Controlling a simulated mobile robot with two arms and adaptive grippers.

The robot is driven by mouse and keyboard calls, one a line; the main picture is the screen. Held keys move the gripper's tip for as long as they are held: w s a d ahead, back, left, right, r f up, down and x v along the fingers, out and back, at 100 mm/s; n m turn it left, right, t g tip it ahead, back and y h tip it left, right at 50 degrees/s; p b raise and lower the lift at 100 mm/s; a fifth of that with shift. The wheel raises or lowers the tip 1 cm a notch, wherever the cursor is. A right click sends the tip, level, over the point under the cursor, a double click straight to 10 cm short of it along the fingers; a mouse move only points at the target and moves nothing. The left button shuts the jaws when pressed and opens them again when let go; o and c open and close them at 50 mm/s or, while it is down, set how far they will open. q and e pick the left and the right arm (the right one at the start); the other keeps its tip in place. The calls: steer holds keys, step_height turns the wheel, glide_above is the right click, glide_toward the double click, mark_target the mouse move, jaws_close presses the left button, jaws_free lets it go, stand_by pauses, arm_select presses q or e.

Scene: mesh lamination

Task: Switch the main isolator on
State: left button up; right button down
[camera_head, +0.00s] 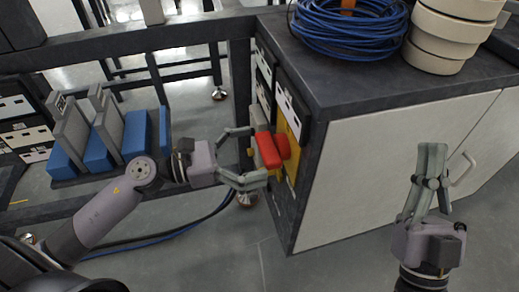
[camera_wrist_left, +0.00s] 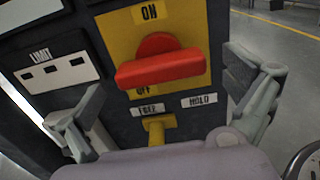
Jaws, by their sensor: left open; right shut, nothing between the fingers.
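The main isolator is a red rotary handle (camera_wrist_left: 160,66) on a yellow plate (camera_wrist_left: 113,35) marked ON above and OFF below. In the left wrist view its bar lies roughly across, slightly tilted. The red handle also shows in the head view (camera_head: 268,150), on the side of the dark cabinet. My left gripper (camera_head: 258,155) is open, its fingers on either side of the handle; in the left wrist view (camera_wrist_left: 165,95) they stand apart from the bar. My right gripper (camera_head: 430,165) is shut and empty, in front of the pale cabinet doors.
A LIMIT panel (camera_wrist_left: 57,72) sits to the left. A blue cable coil (camera_head: 345,30) and stacked cream rings (camera_head: 445,35) lie on the cabinet top (camera_head: 350,85). Blue-grey blocks (camera_head: 137,135) stand at left.

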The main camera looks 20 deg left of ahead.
arm_select(q)
steer(key=shift+w+d, duration=0.35)
steer(key=shift+d, duration=0.2)
steer(key=shift+c, duration=0.4)
steer(key=c, duration=1.1)
